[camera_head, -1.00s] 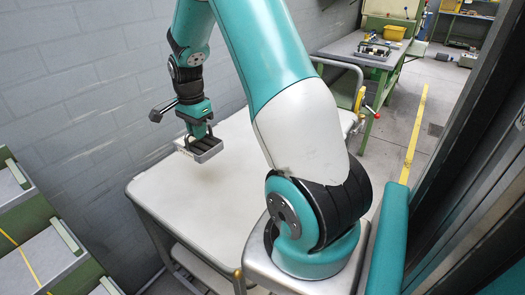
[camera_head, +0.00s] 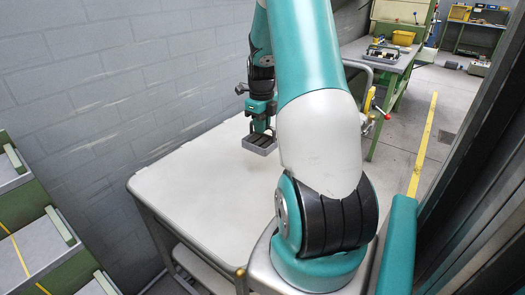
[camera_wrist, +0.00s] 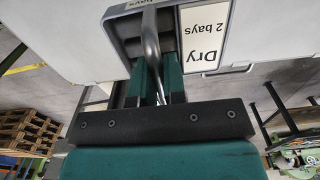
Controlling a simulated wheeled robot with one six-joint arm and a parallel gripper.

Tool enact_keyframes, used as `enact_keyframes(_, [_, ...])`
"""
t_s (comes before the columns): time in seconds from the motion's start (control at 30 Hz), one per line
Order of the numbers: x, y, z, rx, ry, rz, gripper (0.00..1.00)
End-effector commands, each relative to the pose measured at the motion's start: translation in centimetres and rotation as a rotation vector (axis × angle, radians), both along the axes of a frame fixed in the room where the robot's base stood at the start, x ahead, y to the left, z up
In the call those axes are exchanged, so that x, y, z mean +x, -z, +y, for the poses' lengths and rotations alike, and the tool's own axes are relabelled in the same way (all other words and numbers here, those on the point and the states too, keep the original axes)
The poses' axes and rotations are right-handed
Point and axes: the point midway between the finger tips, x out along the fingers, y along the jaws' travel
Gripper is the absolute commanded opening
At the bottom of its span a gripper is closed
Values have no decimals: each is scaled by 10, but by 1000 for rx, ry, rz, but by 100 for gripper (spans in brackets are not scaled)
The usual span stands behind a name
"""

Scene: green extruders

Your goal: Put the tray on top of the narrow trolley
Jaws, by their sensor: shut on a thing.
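The tray (camera_head: 258,150) is a small grey open box with compartments, in the middle of the head view. In the wrist view the tray (camera_wrist: 117,20) shows a dark grey rim, a metal bar handle and a white label reading "Dry 2 bays". My gripper (camera_head: 262,127) points down and is shut on the handle; the green fingers (camera_wrist: 157,78) flank it in the wrist view. The pale-topped trolley (camera_head: 190,200) with a grey frame lies beneath the tray. The tray appears just above its far part; I cannot tell whether they touch.
The trolley top is otherwise bare. A grey push handle (camera_head: 357,66) rises at its far right end. A grey block wall (camera_head: 100,90) runs along the left. Green-framed steps (camera_head: 40,250) stand at the lower left. A workbench (camera_head: 385,55) with a yellow bin stands behind.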

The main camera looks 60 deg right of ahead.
Motion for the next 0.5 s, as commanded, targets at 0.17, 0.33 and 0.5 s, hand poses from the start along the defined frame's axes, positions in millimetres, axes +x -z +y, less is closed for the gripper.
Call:
enact_keyframes(0.17, [0,43,1,2,-2,2,0])
enact_keyframes(0.33, [0,61,0,0,-2,0,0])
enact_keyframes(0.5, [0,77,1,1,-2,1,0])
